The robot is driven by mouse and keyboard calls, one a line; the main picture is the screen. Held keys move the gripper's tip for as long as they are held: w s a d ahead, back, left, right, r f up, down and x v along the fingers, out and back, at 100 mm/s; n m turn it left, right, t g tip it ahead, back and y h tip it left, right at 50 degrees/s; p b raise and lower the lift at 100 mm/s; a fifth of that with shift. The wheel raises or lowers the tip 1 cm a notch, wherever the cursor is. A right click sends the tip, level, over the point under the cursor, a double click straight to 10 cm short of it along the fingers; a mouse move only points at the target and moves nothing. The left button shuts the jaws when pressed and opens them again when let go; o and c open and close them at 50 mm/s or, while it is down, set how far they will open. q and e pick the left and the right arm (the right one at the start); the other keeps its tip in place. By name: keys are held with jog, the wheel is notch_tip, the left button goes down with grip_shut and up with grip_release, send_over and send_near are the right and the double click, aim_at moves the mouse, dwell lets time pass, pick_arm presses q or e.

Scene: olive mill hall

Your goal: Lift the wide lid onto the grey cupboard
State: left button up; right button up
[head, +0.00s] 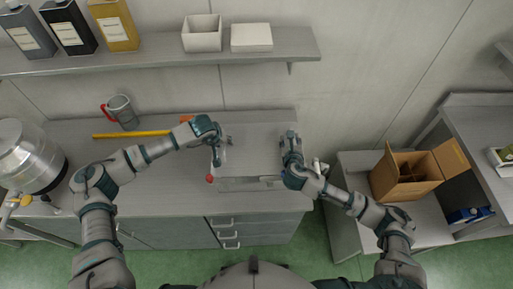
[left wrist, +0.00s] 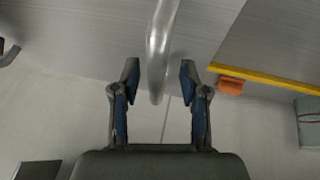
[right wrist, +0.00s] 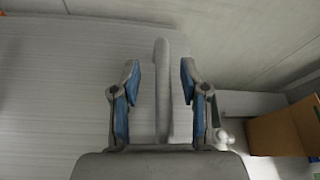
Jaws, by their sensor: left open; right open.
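The wide lid (head: 252,152) is a flat, light grey metal sheet lying at the right end of the grey worktop (head: 160,188). My left gripper (head: 217,152) is open at the lid's left side. In the left wrist view, a shiny bar handle (left wrist: 161,50) reaches between the open fingers (left wrist: 160,85). My right gripper (head: 291,142) is open at the lid's right side. In the right wrist view, a grey bar handle (right wrist: 162,90) stands between its open fingers (right wrist: 160,82). Grey cupboard fronts with drawers (head: 226,232) are below the worktop; I cannot tell whether they are the named cupboard.
A lower grey unit (head: 345,215) stands at right with an open cardboard box (head: 405,176). A jug (head: 122,112), a yellow bar (head: 130,134) and a steel vessel (head: 28,158) are on the worktop's left. A shelf (head: 150,58) with bottles and white boxes runs above.

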pick_arm(q)
jog(key=shift+d, duration=0.1)
jog(key=shift+c, duration=0.6)
pick_arm(e)
jog(key=shift+d, duration=0.1)
jog(key=shift+c, duration=0.6)
pick_arm(q)
jog(key=shift+d, duration=0.1)
grip_shut()
pick_arm(e)
jog(key=shift+d, duration=0.15)
grip_shut()
pick_arm(q)
jog(key=shift+w+r, duration=0.1)
jog(key=shift+r, duration=0.05)
pick_arm(e)
jog(key=shift+w+r, duration=0.1)
